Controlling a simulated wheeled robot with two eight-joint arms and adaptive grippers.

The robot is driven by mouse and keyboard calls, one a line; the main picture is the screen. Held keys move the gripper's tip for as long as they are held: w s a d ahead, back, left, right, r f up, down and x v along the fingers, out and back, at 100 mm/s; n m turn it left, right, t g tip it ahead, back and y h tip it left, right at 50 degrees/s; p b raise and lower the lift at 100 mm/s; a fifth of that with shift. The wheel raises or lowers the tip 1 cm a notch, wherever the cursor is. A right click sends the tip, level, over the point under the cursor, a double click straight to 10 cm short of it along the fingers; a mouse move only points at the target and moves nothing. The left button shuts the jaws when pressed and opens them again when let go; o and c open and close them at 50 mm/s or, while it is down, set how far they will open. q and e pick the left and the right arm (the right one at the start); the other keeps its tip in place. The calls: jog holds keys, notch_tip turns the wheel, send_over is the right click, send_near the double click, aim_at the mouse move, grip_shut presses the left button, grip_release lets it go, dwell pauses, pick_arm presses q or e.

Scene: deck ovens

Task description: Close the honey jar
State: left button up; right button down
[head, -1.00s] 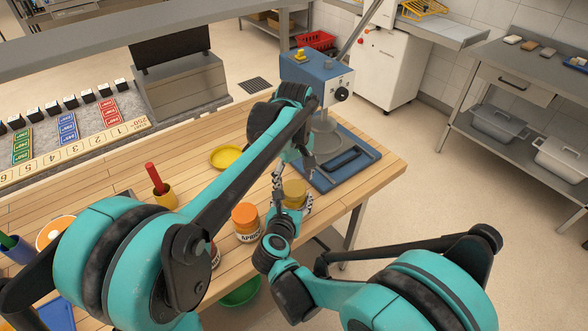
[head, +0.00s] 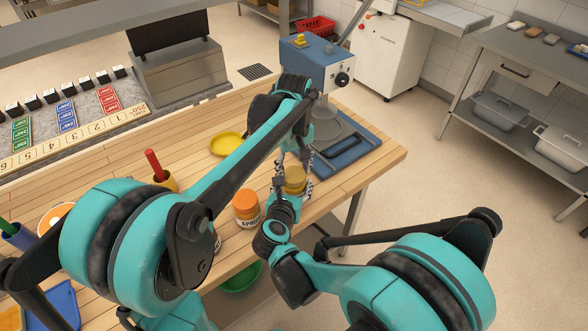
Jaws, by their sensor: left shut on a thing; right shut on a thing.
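The honey jar (head: 295,183) stands near the right front edge of the wooden table, with a yellowish top. My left gripper (head: 293,163) reaches down over it from behind and is shut at its top; whether it holds a separate lid is too small to tell. My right gripper (head: 293,193) comes from the front and is shut around the lower part of the jar. The fingers of both grippers hide much of the jar.
A jar with an orange lid (head: 246,204) stands just left of the honey jar. A yellow plate (head: 227,144) lies behind it. A blue press (head: 316,65) and a blue tray (head: 350,158) are at the right.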

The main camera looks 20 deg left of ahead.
pick_arm(q)
jog(key=m, duration=0.9)
jog(key=shift+m, duration=0.4)
jog(key=o, duration=1.3)
jog(key=shift+r, duration=2.25)
jog(key=shift+c, duration=0.4)
notch_tip(320, 180, up, 4)
jog(key=shift+f+n, duration=0.25)
jog(key=shift+n, duration=0.95)
